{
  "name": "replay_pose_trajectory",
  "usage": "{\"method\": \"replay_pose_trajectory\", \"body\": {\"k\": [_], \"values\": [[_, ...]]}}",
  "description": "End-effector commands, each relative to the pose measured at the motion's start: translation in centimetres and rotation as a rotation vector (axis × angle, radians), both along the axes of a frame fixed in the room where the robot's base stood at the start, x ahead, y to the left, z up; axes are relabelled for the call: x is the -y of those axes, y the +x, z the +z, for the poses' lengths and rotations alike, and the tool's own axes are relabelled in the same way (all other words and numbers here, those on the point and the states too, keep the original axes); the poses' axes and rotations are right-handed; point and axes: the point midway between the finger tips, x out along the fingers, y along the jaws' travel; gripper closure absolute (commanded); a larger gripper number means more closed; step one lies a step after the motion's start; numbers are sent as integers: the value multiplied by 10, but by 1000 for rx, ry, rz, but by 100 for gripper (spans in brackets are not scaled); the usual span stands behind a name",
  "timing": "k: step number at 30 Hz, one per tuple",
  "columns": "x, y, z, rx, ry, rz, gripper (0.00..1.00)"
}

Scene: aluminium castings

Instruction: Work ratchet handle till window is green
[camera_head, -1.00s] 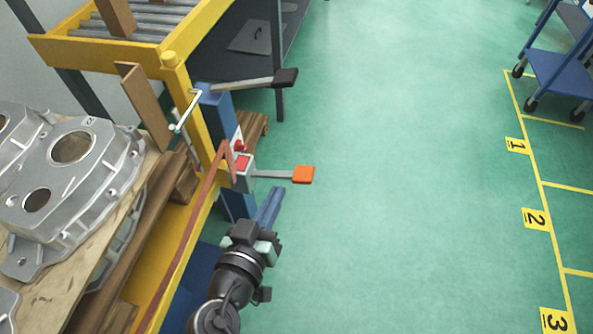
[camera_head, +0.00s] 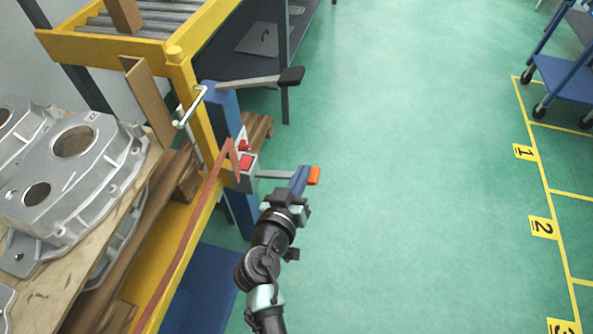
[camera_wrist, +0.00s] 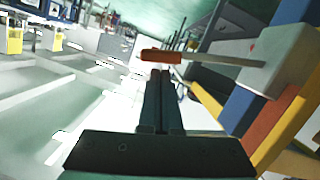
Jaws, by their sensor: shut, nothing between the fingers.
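The ratchet handle is a grey lever with an orange grip (camera_head: 314,176). It sticks out to the right from a grey box (camera_head: 250,181) on the blue post. The window (camera_head: 246,162) on the box is red. My gripper (camera_head: 303,172) is shut and empty, with its fingers over the lever close to the orange grip, hiding part of it. In the wrist view the closed fingertips (camera_wrist: 157,74) point at the orange grip (camera_wrist: 160,56), just short of it in the picture. I cannot tell whether they touch it. The grey box (camera_wrist: 265,58) is at the right there.
A second lever with a black grip (camera_head: 291,76) sticks out above. A red button (camera_head: 243,146) sits above the window. Aluminium castings (camera_head: 75,185) lie on the pallet at left, beside the yellow frame (camera_head: 201,130). The green floor at right is clear up to a blue cart (camera_head: 565,75).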

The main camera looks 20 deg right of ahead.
Motion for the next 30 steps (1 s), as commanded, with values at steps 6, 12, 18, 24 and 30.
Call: {"method": "replay_pose_trajectory", "body": {"k": [6,12,18,24,30], "values": [[1,-1,-3,0,1,-1,100],[1,-1,-3,1,2,0,100],[3,-2,-10,22,32,0,100],[4,-3,-12,38,59,0,100],[6,-5,-19,58,90,-3,100]]}}
